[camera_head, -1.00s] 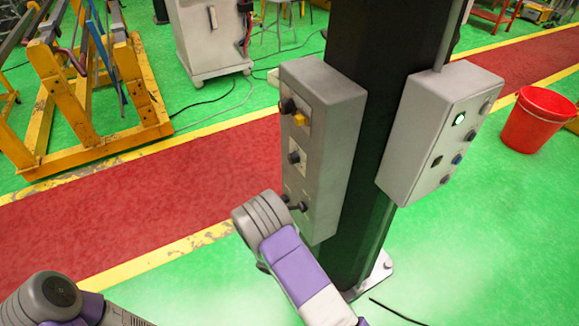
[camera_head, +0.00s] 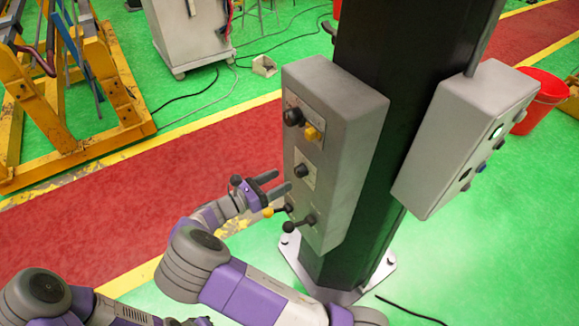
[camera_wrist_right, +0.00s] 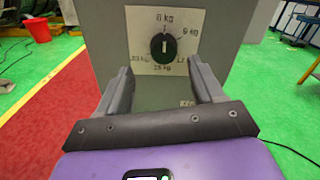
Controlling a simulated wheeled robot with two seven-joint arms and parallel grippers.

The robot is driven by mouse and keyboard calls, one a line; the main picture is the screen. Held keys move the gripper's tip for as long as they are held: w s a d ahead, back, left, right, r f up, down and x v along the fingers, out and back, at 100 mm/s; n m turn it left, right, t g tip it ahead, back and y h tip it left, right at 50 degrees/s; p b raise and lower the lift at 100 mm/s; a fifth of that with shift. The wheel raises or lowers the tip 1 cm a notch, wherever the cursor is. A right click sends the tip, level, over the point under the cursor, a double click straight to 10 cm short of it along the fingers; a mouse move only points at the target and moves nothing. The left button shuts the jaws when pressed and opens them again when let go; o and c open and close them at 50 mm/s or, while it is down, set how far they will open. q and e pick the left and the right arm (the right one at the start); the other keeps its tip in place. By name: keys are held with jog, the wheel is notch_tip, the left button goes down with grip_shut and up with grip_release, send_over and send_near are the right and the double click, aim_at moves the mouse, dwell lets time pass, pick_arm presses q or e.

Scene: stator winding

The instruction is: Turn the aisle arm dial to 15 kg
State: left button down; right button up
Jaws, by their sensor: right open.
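The dial is a black knob (camera_wrist_right: 163,47) on a white label plate on the face of a grey box (camera_head: 335,140). In the wrist view, its white mark points up toward "0 kg". Other weights are printed around it; "15 kg" seems to stand below the knob, but the small print is hard to read. In the head view this appears to be the middle knob (camera_head: 302,170). My right gripper (camera_head: 276,184) is open and empty, its fingers facing the box face just short of the knob. In the wrist view the two fingers (camera_wrist_right: 158,84) stand left and right, below the knob. My left gripper is out of view.
A black knob (camera_head: 293,117) and a yellow knob (camera_head: 312,133) sit higher on the box; levers (camera_head: 300,223) stick out below. The box hangs on a dark column (camera_head: 400,80). A second control box (camera_head: 450,140) is on the column's right. A yellow frame stands left.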

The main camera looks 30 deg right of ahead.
aim_at(297, 173)
jog(key=d, duration=0.6)
jog(key=shift+d, duration=0.2)
jog(key=shift+c, duration=0.2)
jog(key=c, duration=1)
jog(key=shift+m, duration=0.3)
